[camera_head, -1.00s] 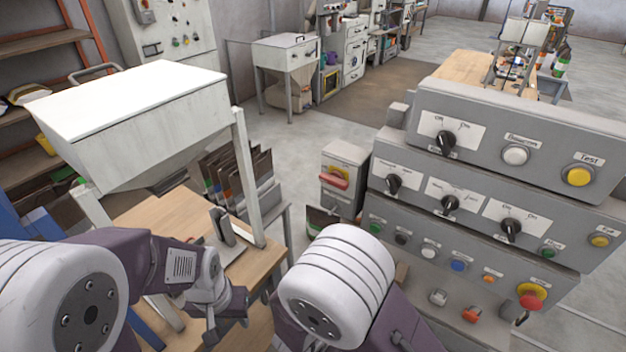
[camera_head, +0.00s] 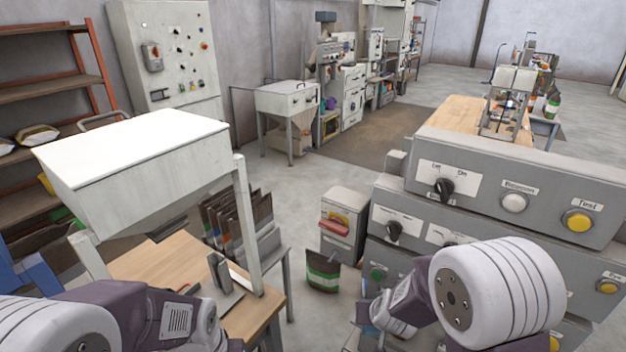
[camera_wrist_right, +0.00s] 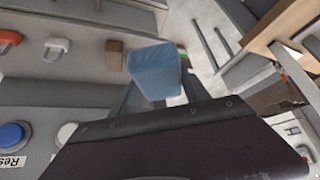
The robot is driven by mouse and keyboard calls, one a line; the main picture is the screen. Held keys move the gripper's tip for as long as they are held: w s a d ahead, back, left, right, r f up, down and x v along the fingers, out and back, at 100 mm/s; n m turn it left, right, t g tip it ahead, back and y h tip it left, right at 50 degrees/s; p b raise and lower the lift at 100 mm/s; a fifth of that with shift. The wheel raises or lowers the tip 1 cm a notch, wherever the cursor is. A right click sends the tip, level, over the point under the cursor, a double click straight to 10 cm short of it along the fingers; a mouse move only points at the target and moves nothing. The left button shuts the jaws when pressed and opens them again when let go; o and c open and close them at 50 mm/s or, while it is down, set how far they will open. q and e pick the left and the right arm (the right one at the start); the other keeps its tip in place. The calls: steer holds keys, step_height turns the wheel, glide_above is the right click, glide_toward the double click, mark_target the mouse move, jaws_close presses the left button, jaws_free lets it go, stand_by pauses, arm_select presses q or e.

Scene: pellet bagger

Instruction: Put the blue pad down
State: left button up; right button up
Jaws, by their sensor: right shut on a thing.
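The blue pad (camera_wrist_right: 156,68) shows in the right wrist view as a pale blue block. My right gripper (camera_wrist_right: 163,88) is shut on it, and the pad sticks out past the fingers. The pad and the right fingers cannot be made out in the head view, where my right arm stands in front of the grey control panel. My left arm is at the lower left of the head view, and its fingers are out of the picture.
The stepped control panel (camera_head: 505,188) with knobs and buttons fills the right. A white hopper (camera_head: 140,165) stands over a wooden table (camera_head: 150,262) at left. A dark pouch (camera_head: 322,272) stands on the floor between them. A small brown block (camera_wrist_right: 114,54) sits beside the pad.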

steer(key=shift+n, duration=0.4)
steer(key=s+d+r, duration=0.1)
steer(key=s+d, duration=0.1)
steer(key=s+d+r, duration=0.1)
steer(key=s, duration=0.1)
steer(key=shift+d+r, duration=0.15)
steer(key=shift+r, duration=0.15)
steer(key=shift+w, duration=0.15)
